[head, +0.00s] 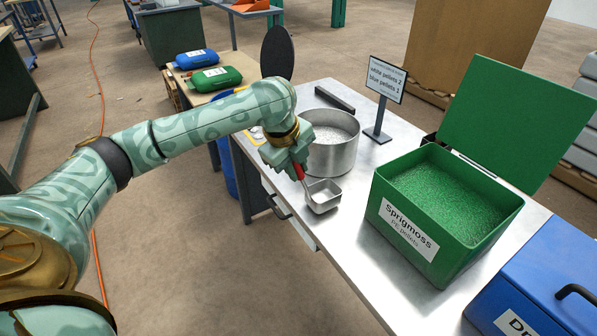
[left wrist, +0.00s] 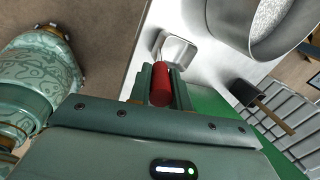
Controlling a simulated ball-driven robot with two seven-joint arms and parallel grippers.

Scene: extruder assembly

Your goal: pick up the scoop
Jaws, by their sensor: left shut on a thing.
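The scoop (head: 322,197) has a square metal bowl and a red handle. It is at the left edge of the metal table, in front of the round pot; I cannot tell whether its bowl touches the table top. My left gripper (head: 299,166) is shut on the red handle. In the left wrist view the red handle (left wrist: 161,84) sits between the fingers of the left gripper (left wrist: 160,80), with the scoop's bowl (left wrist: 178,50) beyond the fingertips. My right gripper is not in view.
A metal pot (head: 334,152) of pale pellets stands just behind the scoop. A small sign (head: 386,82) stands behind it. An open green bin (head: 404,226) of green pellets and a closed blue bin (head: 545,290) stand to the right. Bare table (head: 352,240) lies between scoop and green bin.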

